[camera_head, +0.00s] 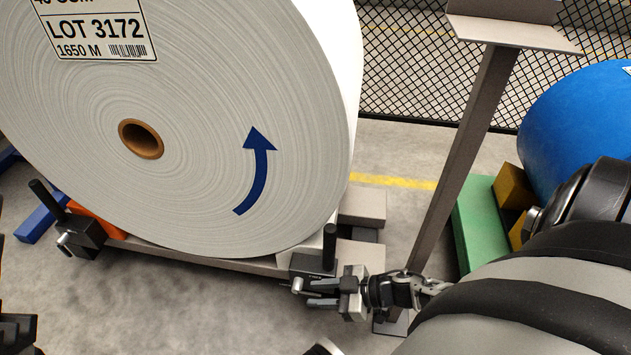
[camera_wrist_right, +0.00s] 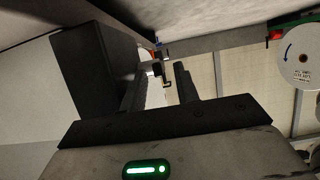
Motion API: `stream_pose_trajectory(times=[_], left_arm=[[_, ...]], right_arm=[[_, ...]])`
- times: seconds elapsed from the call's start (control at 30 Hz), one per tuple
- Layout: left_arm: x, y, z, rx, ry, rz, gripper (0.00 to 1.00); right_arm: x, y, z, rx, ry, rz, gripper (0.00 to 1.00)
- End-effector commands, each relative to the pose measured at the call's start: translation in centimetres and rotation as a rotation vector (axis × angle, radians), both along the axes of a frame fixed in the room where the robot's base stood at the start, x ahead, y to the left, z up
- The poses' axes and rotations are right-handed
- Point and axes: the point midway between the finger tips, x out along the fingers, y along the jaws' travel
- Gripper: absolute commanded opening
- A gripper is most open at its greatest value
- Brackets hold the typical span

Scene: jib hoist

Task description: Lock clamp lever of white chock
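The white chock (camera_head: 318,243) sits under the right side of the big paper roll (camera_head: 235,130), mostly hidden by the roll and its clamp. Its black clamp block (camera_head: 305,264) is on the cradle beam, with a black upright handle (camera_head: 329,246). A small silver clamp lever (camera_head: 298,286) sticks out at the block's front. My right gripper (camera_head: 318,293) is beside this lever, fingers pointing left. In the right wrist view its two dark fingers (camera_wrist_right: 160,88) stand apart; a small part shows between them, and contact is unclear.
An orange chock (camera_head: 97,220) with a similar black clamp (camera_head: 80,237) stands at the roll's left side. A grey post (camera_head: 465,150) rises behind my right gripper. Floor in front is clear.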

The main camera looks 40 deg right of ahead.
Motion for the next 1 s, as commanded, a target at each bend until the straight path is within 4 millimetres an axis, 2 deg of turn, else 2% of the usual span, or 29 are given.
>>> stream_pose_trajectory(times=[0.27,0.4,0.67,1.0], left_arm=[[-0.1,0.0,0.2,0.003,-0.014,0.001,0.36],[-0.1,0.0,0.2,0.003,-0.014,0.001,0.36],[-0.1,0.0,0.2,0.003,-0.012,0.0,0.36],[0.0,0.0,0.0,-0.001,0.001,-0.001,0.36]], right_arm=[[0.1,0.1,0.0,0.0,0.0,-0.001,0.31],[0.1,0.1,0.0,0.0,0.0,-0.001,0.0],[0.1,0.1,-0.3,0.013,-0.01,-0.002,0.0],[0.0,0.0,-1.5,0.123,-0.136,-0.001,0.0]])
